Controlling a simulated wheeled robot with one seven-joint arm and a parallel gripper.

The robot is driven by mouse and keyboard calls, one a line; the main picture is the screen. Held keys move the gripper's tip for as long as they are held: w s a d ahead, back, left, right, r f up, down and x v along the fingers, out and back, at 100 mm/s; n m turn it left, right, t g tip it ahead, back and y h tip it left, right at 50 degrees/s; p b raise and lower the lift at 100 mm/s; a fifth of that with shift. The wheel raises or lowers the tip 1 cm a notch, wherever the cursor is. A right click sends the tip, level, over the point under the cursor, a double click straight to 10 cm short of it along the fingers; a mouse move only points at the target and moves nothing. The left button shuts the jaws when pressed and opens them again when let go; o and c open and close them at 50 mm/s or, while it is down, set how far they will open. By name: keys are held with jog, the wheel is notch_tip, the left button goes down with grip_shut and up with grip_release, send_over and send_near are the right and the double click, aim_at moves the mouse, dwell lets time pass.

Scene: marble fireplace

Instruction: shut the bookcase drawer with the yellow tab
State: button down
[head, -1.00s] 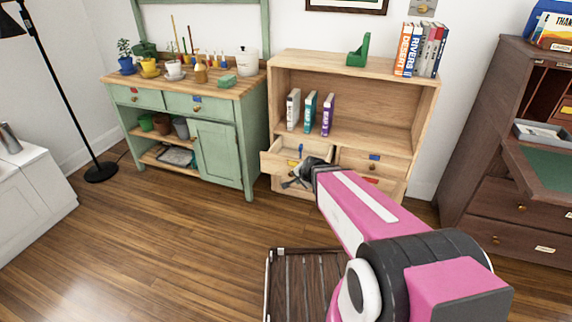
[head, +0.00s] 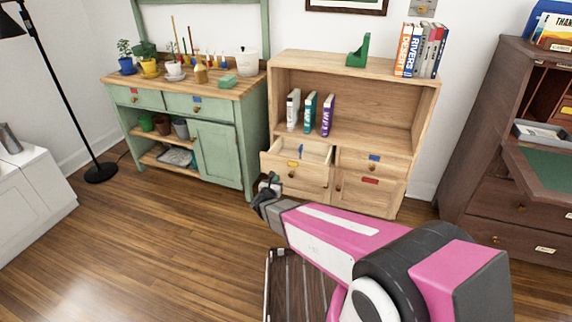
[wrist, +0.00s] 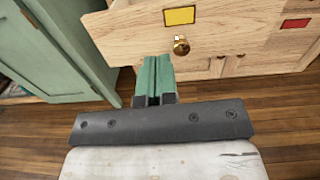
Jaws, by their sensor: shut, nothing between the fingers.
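The bookcase drawer with the yellow tab (head: 310,178) stands pulled out at the left of the bookcase (head: 340,60). Its open top shows a blue item (head: 300,149) inside. Its front also shows in the wrist view (wrist: 225,42), with the yellow tab (wrist: 179,15) above a round brass knob (wrist: 181,46). My gripper (head: 271,183) is in front of the drawer's left side, low. In the wrist view its green fingers (wrist: 155,68) are together and empty, pointing at the lower drawer front left of the knob. I cannot tell whether they touch it.
A blue-tabbed drawer (head: 374,162) and a red-tabbed door (head: 368,190) sit to the right and below, both flush. A green cabinet (head: 218,155) stands close on the left. A dark desk (head: 490,130) stands at right.

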send_near(288, 160)
jog(key=shift+m, duration=0.3)
jog(key=x, duration=0.7)
jog(key=shift+w, duration=0.3)
jog(key=shift+w, duration=0.1)
jog(key=x, duration=1.6)
jog(key=shift+r, duration=0.2)
jog(key=shift+d, duration=0.15)
